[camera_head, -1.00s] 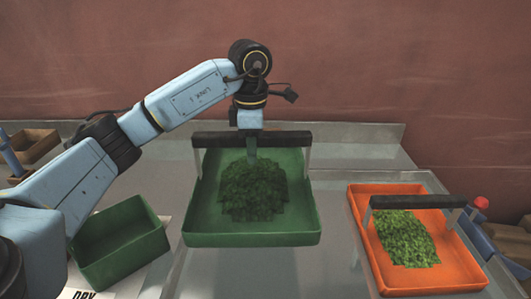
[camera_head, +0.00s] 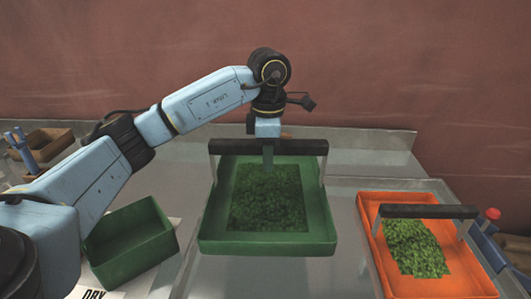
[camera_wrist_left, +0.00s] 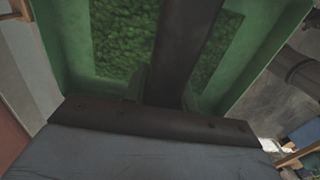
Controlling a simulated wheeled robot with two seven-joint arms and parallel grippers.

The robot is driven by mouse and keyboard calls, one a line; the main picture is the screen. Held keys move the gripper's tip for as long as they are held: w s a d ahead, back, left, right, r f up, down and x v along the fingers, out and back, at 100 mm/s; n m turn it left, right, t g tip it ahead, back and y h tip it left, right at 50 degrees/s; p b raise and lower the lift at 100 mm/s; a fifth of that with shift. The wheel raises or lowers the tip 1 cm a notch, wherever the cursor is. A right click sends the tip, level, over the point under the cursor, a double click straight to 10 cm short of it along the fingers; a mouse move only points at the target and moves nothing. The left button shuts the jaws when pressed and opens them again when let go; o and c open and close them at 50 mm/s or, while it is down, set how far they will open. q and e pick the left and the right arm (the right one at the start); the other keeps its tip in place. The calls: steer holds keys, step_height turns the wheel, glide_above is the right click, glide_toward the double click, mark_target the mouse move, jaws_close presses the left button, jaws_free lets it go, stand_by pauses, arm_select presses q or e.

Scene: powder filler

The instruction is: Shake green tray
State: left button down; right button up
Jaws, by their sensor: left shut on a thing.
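The green tray (camera_head: 213,225) is in the middle of the head view, with a dark handle bar (camera_head: 225,147) on two grey posts. Dark green leafy material (camera_head: 266,200) lies in it as a rectangular patch. My left gripper (camera_head: 267,150) comes down from above and is shut on the handle bar at its middle; its fingertips are partly hidden by the bar. In the left wrist view the dark bar (camera_wrist_left: 185,50) runs away from the gripper (camera_wrist_left: 150,95) over the leafy tray (camera_wrist_left: 60,45). My right gripper is out of view.
An orange tray (camera_head: 377,262) with brighter green leaves and its own handle stands at the right. An empty green box (camera_head: 130,240) is at the lower left. A metal counter edge and red wall are behind; brown boxes (camera_head: 47,143) sit at far left.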

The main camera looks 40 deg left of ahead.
arm_select(q)
steer(key=shift+a, duration=1.1)
steer(key=d, duration=0.5)
steer(key=shift+p, duration=0.3)
